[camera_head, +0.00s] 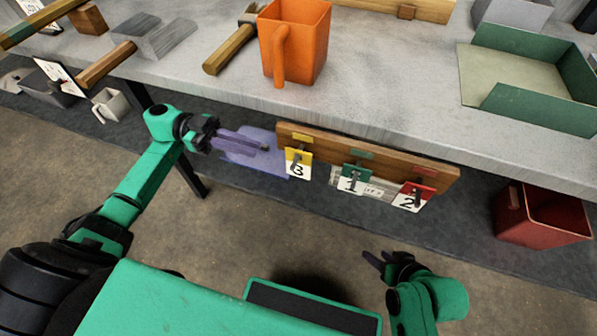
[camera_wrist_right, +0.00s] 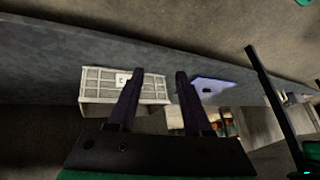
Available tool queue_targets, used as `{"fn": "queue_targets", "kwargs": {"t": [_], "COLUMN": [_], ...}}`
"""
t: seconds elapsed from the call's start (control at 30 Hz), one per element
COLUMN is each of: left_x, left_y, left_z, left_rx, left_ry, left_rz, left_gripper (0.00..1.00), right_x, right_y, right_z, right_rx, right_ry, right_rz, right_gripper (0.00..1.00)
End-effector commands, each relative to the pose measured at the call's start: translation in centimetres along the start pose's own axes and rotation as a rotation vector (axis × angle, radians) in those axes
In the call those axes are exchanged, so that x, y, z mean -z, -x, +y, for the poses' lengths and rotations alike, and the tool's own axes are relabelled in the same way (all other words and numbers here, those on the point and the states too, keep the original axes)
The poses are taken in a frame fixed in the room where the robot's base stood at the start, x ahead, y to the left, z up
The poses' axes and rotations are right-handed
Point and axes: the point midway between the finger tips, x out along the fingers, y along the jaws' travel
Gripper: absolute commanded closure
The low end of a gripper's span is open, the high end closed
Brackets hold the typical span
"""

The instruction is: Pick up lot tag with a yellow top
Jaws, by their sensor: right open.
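The lot tag with a yellow top (camera_head: 298,163) hangs from a hook at the left end of a wooden board (camera_head: 325,147) on the table's front edge. Its white lower part bears a dark character that looks like a 3. My left gripper (camera_head: 266,148) points right, with its purple fingertips just left of the tag and apart from it in the picture. Its finger gap is not clear. My right gripper (camera_head: 375,258) is open and empty, low in front of the board; its two fingers stand apart in the right wrist view (camera_wrist_right: 157,82).
A green-topped tag (camera_head: 352,180) and a red-topped tag (camera_head: 414,196) hang further right. A lilac container (camera_head: 255,165) lies behind my left fingers. A white crate (camera_wrist_right: 95,88) stands below. The table (camera_head: 385,85) holds an orange pitcher (camera_head: 308,42) and a green tray (camera_head: 535,110). A red bin (camera_head: 540,218) is at right.

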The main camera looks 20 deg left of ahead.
Motion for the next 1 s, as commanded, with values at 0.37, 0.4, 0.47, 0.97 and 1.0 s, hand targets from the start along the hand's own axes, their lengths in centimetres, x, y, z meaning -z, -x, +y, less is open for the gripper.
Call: {"fn": "queue_targets", "kwargs": {"t": [0.37,0.4,0.47,0.97,1.0], "left_x": [0.0,0.0,-0.1,0.1,0.1], "left_y": [-7.4,-8.2,-9.4,-11.6,-11.6], "left_z": [0.0,0.0,0.1,0.1,0.1], "left_rx": [0.003,0.004,0.003,0.005,0.005], "left_ry": [-0.003,-0.003,-0.003,0.000,0.000], "left_rz": [0.008,0.008,0.009,0.005,0.005], "left_gripper": [0.86,0.86,0.86,1.00,1.00], "right_x": [0.1,0.1,0.2,0.5,0.5], "right_y": [-1.2,-1.6,-2.2,-2.6,-2.6], "right_z": [-0.8,-1.1,-1.6,-2.1,-2.1], "right_rx": [0.026,0.034,0.049,0.065,0.065], "right_ry": [-0.001,-0.002,-0.005,-0.010,-0.010], "right_rz": [0.065,0.084,0.122,0.173,0.173], "right_gripper": [0.50,0.50,0.50,0.50,0.50]}}
